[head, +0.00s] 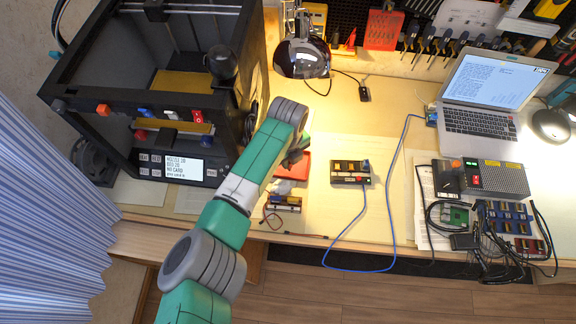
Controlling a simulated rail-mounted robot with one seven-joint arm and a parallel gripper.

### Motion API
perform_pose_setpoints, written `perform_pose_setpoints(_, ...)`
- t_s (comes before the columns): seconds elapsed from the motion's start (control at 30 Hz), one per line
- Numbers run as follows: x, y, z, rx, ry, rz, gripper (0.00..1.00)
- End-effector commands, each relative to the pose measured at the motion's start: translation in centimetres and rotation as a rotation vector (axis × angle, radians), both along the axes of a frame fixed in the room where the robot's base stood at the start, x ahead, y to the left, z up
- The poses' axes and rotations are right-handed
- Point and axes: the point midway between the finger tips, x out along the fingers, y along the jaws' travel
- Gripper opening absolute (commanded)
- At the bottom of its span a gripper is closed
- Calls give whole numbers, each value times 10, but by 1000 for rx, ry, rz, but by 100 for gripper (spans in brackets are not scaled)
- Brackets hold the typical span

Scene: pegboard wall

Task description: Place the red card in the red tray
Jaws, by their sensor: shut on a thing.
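The red tray (291,167) lies on the bench, partly covered by my arm; only a red part of it shows. My gripper (294,158) is low over the tray, at the end of the green and grey arm. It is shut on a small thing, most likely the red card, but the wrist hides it. I cannot tell whether the held thing touches the tray.
A black 3D printer (130,110) with a lit screen stands at the left. A lamp (302,58) is behind the tray. A small black device (350,172) with a blue cable lies to the right. A laptop (490,90) and loose cables fill the right.

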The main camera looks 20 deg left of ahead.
Motion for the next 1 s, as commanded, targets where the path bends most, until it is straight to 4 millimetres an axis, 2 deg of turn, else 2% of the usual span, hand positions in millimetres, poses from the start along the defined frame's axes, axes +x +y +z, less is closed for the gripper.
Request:
perform_pose_setpoints(0.1, 0, 0, -5, 0, 0, 0, 0)
perform_pose_setpoints(0.3, 0, 0, -38, 1, -1, 1, 0)
perform_pose_setpoints(0.63, 0, 0, -41, 0, -1, 1, 0)
perform_pose_setpoints(0.7, 0, 0, -40, 0, -1, 1, 18)
perform_pose_setpoints(0.77, 0, 0, -39, 0, -1, 1, 30)
perform_pose_setpoints(1.0, 0, 0, -39, 0, -1, 1, 30)
